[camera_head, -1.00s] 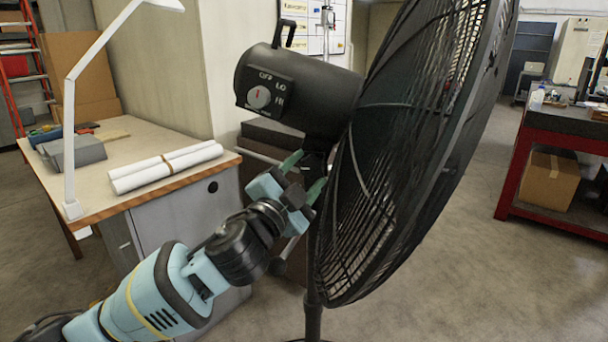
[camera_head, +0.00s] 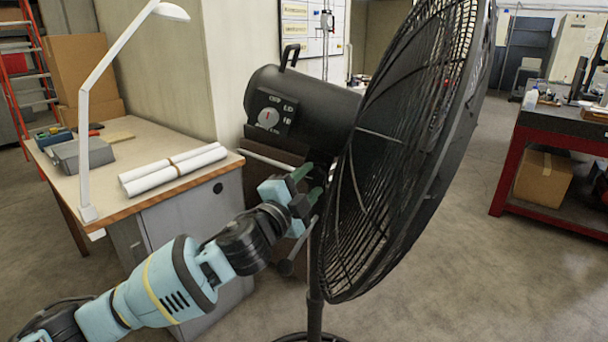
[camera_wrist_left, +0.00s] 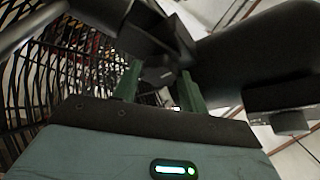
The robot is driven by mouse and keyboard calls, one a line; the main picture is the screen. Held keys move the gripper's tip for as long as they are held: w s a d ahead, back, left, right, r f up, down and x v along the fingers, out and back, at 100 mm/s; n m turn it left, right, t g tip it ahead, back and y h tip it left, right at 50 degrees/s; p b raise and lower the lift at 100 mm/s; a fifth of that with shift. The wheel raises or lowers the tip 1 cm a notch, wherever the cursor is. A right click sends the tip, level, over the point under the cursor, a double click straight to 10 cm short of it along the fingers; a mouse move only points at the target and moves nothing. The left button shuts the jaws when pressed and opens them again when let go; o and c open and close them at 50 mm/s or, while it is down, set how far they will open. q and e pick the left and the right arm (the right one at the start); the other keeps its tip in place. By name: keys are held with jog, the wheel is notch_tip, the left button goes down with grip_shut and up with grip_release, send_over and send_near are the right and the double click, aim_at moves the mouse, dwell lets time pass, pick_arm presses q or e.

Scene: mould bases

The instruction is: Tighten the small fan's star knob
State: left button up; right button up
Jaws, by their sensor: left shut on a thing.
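The small fan is a black pedestal fan with a dark motor housing (camera_head: 305,108) and a large round wire cage (camera_head: 415,150). My left gripper (camera_head: 312,181) reaches in from the left, just below the housing and beside the cage. Its green fingers are shut on a small dark part under the housing, which I take for the star knob. In the left wrist view, the dark knob (camera_wrist_left: 158,76) sits between the green fingers of my left gripper (camera_wrist_left: 160,82). Its star shape cannot be made out. My right gripper is not in view.
The control dial (camera_head: 268,118) is on the housing's left end. The cage is close to my left fingers on the right. A wooden-topped desk (camera_head: 130,185) with white rolls (camera_head: 175,168) and a lamp (camera_head: 87,150) stands left. A red-framed bench (camera_head: 510,160) stands right.

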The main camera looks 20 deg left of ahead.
pick_arm(q)
jog(key=r+m+g+p, duration=0.1)
jog(key=m+p, duration=0.1)
jog(key=m, duration=0.1)
jog(key=shift+a+r, duration=0.1)
jog(key=shift+r, duration=0.1)
jog(key=shift+f+m, duration=0.1)
jog(key=shift+m, duration=0.4)
jog(key=shift+f+m+g+p, duration=0.1)
jog(key=shift+m+g+p, duration=0.35)
jog(key=shift+m, duration=0.35)
jog(key=shift+m+g+y, duration=0.4)
jog(key=shift+m+g, duration=0.05)
jog(key=shift+m, duration=0.65)
jog(key=m+g+y, duration=0.1)
jog(key=m, duration=0.1)
jog(key=shift+d+m, duration=0.2)
jog(key=shift+m, duration=0.2)
jog(key=shift+d+r+m+g+y, duration=0.15)
jog(key=shift+m+g+y, duration=0.4)
jog(key=shift+m, duration=0.75)
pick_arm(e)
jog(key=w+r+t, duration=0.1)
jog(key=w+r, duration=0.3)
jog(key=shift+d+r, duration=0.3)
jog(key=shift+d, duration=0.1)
pick_arm(q)
jog(key=shift+y, duration=0.25)
